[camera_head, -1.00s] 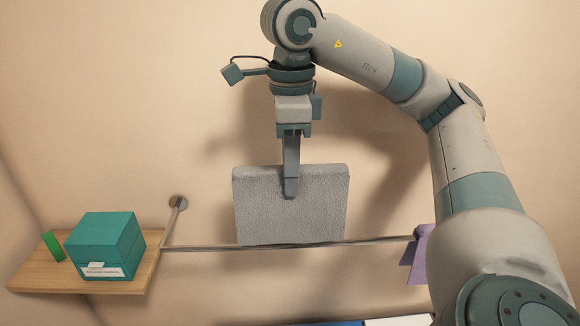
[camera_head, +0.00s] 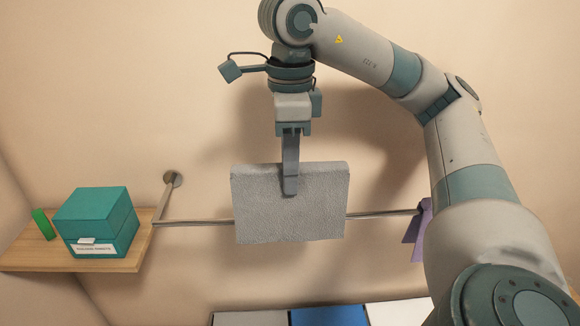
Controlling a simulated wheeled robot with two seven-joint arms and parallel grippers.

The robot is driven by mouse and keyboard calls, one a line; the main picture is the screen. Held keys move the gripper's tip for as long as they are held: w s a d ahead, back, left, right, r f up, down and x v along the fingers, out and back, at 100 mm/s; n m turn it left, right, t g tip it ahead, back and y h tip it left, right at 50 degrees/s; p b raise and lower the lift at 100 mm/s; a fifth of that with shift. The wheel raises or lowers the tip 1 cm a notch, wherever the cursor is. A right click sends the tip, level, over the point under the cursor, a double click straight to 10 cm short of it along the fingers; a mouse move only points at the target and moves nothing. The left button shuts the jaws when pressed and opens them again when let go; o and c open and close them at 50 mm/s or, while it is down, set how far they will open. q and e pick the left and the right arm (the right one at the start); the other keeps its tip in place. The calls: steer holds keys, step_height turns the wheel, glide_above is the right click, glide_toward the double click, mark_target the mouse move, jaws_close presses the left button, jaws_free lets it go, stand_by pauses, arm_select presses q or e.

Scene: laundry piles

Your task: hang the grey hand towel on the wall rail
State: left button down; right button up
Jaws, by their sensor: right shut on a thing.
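The grey hand towel (camera_head: 262,212) hangs upright as a flat slab in the middle of the head view. My right gripper (camera_head: 290,188) points down and is shut on the towel's top edge at its middle. The wall rail (camera_head: 192,223) is a thin metal bar running left to right. The towel covers the rail's middle stretch, and its lower edge shows below the rail's line. The towel appears in front of the rail; I cannot tell whether they touch. My left gripper is not in view.
A wooden shelf (camera_head: 134,264) at left holds a teal box (camera_head: 92,215) with a label and a green item (camera_head: 43,224). A purple cloth (camera_head: 414,236) hangs at the rail's right end, partly behind my arm. Grey, blue (camera_head: 328,317) and white surfaces show at the bottom edge.

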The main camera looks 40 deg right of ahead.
mark_target(290, 209)
steer(key=shift+f+b, duration=3.45)
steer(key=shift+f, duration=0.95)
steer(key=o, duration=1.2)
steer(key=shift+r+p, duration=1.6)
steer(key=shift+r, duration=7.1)
